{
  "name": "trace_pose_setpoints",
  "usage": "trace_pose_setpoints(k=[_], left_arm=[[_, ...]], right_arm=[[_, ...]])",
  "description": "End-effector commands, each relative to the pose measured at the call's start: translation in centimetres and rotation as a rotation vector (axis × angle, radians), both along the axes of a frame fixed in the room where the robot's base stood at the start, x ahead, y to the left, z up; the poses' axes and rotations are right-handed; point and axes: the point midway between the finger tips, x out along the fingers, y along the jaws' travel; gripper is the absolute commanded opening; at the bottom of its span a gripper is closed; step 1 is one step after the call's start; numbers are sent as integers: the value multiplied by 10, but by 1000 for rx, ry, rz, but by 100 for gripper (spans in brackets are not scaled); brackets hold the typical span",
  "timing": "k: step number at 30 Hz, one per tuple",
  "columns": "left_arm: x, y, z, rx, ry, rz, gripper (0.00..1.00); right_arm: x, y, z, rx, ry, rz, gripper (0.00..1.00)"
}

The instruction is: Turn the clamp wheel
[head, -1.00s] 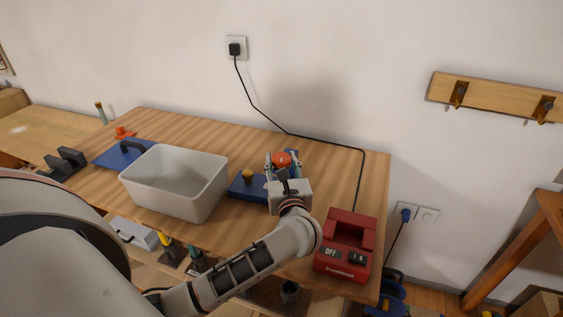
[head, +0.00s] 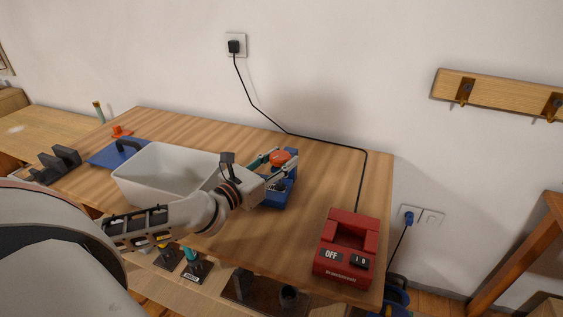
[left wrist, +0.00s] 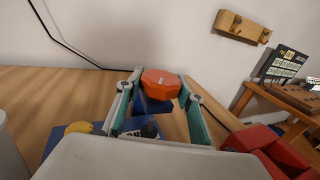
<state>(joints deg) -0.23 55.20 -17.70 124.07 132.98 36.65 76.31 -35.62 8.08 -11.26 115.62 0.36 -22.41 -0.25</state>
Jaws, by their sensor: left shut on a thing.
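The orange-red clamp wheel (head: 281,158) sits on top of a blue clamp device (head: 279,190) on the wooden workbench. My left gripper (head: 277,156) comes at it from the left, with its teal-edged fingers on either side of the wheel. In the left wrist view, the wheel (left wrist: 160,83) is between the fingertips of my left gripper (left wrist: 160,80), and the gripper is shut on it. A yellow knob (left wrist: 79,128) on the blue device shows at lower left there. My gripper body hides part of the device. My right gripper is not in view.
A pale grey bin (head: 150,190) stands just left of my left gripper. A red box marked OFF (head: 345,262) stands at the bench's right front corner, its black cable (head: 362,180) running to the wall socket. Bare bench lies between the device and the red box.

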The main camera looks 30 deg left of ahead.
Motion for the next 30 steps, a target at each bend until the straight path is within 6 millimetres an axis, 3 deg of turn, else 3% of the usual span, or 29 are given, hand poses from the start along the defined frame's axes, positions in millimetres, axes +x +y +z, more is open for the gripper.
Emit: trace_pose_setpoints(k=[9,24,25,26,27,30], left_arm=[[0,0,-3,0,3,-104,16],[0,0,-2,1,2,-121,16],[0,0,-2,1,2,-121,42],[0,0,-2,1,2,-121,50],[0,0,-1,1,1,-121,55],[0,0,-1,1,1,-120,55]], right_arm=[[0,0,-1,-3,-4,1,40],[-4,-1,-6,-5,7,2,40],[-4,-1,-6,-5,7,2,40],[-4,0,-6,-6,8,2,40],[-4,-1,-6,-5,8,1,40],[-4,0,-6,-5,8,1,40]])
